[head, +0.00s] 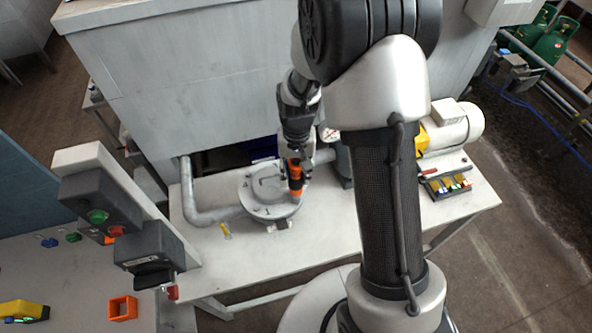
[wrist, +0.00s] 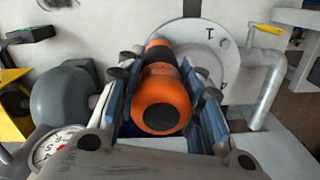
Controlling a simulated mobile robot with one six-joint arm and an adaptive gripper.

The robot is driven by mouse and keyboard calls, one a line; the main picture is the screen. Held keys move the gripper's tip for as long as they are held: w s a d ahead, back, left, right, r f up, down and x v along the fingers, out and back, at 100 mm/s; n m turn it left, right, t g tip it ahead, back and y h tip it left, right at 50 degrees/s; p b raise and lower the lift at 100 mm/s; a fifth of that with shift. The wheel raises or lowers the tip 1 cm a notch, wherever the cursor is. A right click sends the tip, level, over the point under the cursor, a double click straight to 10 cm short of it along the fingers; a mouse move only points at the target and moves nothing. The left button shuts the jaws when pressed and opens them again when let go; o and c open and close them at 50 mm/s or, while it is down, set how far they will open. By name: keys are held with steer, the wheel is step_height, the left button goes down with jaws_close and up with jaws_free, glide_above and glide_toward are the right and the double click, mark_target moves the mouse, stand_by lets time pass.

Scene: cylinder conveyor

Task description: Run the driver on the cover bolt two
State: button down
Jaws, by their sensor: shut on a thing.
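The round grey cover (head: 262,211) lies on the bench with pipes joining it. A 1 is marked at its near edge and a 4 at its left; the cover also shows in the wrist view (wrist: 226,62). My gripper (head: 295,160) is shut on an orange and black driver (head: 296,182), which stands roughly upright over the cover's right side. In the wrist view the driver (wrist: 160,92) sits between the blue finger pads. Its tip and the bolt marked two are hidden, so I cannot tell whether they touch.
A pressure gauge (wrist: 55,146) and a grey rounded housing (wrist: 64,95) stand close beside my gripper. A grey pipe (head: 192,200) bends around the bench's left end. A motor (head: 450,130) stands at the right.

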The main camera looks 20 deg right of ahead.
mark_target(296, 161)
stand_by(0.6)
steer(key=shift+r+p, duration=1.1)
steer(key=shift+r, duration=0.65)
